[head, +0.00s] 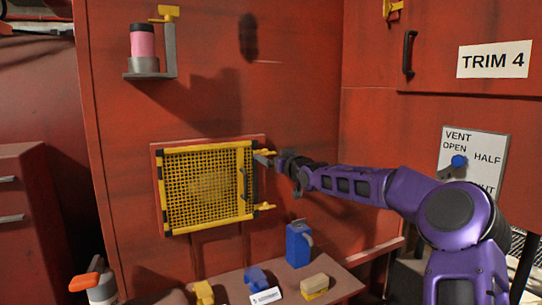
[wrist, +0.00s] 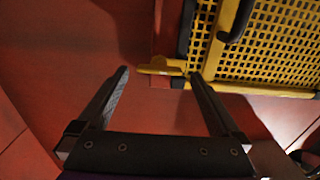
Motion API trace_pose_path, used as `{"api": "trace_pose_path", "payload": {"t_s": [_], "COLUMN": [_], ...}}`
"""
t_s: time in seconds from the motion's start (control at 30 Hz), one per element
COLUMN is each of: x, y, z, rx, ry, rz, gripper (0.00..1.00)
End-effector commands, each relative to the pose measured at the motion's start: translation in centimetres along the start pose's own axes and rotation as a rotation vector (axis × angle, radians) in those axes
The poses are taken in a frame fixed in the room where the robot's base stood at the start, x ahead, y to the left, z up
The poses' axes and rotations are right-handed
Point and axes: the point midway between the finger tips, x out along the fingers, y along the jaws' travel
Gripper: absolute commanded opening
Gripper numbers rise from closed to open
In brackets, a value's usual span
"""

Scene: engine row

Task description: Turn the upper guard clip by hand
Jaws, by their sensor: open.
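The yellow mesh guard (head: 205,190) is closed against the red wall, with a black handle (head: 243,184) on its right side. The upper guard clip (head: 265,152) is a small yellow lever at the guard's top right, partly hidden by my gripper. The lower clip (head: 264,207) sticks out to the right below it. My gripper (head: 267,160) is at the upper clip. In the wrist view my gripper (wrist: 159,74) is open, and a yellow clip (wrist: 160,67) lies between and just beyond the fingertips. I cannot tell whether a finger touches it.
Below the guard, a bench (head: 345,284) holds a blue jug (head: 298,245) and several small yellow and blue things. A pink-filled cup (head: 143,40) sits on a wall bracket above. A vent dial plate (head: 476,152) stands right, behind my arm.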

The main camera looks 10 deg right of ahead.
Motion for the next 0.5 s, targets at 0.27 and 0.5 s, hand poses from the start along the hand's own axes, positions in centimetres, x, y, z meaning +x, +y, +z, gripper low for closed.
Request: {"api": "trace_pose_path", "payload": {"t_s": [0.27,0.5], "x": [1.34,1.34], "y": [0.03,0.03], "z": [0.07,0.08], "rx": [-0.001,-0.001], "ry": [-0.001,-0.001], "rz": [0.001,0.001], "gripper": [1.00,0.96]}}
